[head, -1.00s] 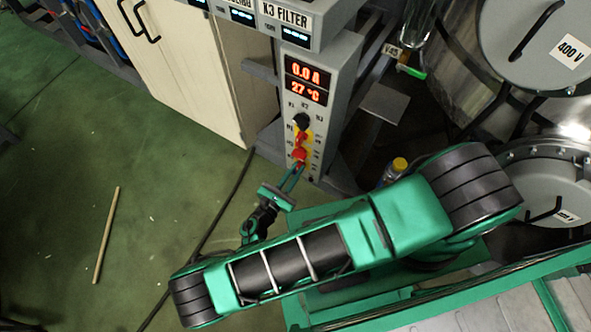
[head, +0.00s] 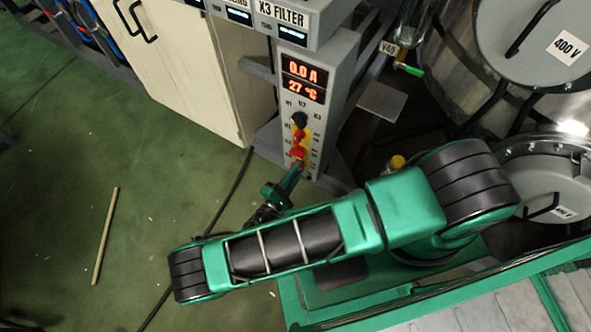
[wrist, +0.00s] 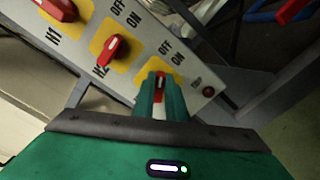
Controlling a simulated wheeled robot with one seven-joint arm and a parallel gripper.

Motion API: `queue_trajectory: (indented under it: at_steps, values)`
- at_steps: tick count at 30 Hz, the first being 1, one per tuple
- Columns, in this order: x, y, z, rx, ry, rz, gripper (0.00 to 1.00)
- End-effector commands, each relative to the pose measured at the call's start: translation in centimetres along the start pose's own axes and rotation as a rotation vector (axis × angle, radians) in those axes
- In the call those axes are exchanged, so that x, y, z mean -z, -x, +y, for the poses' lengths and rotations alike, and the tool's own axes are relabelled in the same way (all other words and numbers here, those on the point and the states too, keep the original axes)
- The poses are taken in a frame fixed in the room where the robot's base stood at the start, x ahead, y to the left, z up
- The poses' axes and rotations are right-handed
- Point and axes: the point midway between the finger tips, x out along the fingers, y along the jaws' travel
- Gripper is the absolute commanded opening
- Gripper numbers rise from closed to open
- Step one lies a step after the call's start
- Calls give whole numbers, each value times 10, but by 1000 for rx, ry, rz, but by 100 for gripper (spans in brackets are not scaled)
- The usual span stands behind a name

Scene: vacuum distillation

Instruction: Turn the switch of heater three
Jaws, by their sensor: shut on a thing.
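The heater panel (wrist: 130,45) shows red switches on yellow plates, with OFF and ON marks. The H1 switch (wrist: 58,8) and H2 switch (wrist: 115,48) stand free. The third switch (wrist: 160,79), at the end of the row, is heater three's; its own label is hidden. My gripper (wrist: 161,92) is shut on this switch, its green fingers on either side of the red handle and hiding part of it. In the head view my gripper (head: 294,170) reaches the lower front of the grey control column (head: 322,125).
Displays (head: 303,79) on the column read 0.0 A and 27 °C; a black knob (head: 299,119) sits below them. A pale cabinet (head: 185,60) stands left, metal vessels (head: 560,110) right. A wooden stick (head: 105,235) and a black cable (head: 228,200) lie on the floor.

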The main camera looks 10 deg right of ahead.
Motion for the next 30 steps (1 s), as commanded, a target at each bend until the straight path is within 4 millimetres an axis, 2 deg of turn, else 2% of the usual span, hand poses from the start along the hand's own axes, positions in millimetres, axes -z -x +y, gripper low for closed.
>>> queue_trajectory:
  at_steps: [15, 30]
  values:
    - [2, 1, -6, 3, -422, 2, 0]
    - [3, 1, -8, 6, -568, 1, 0]
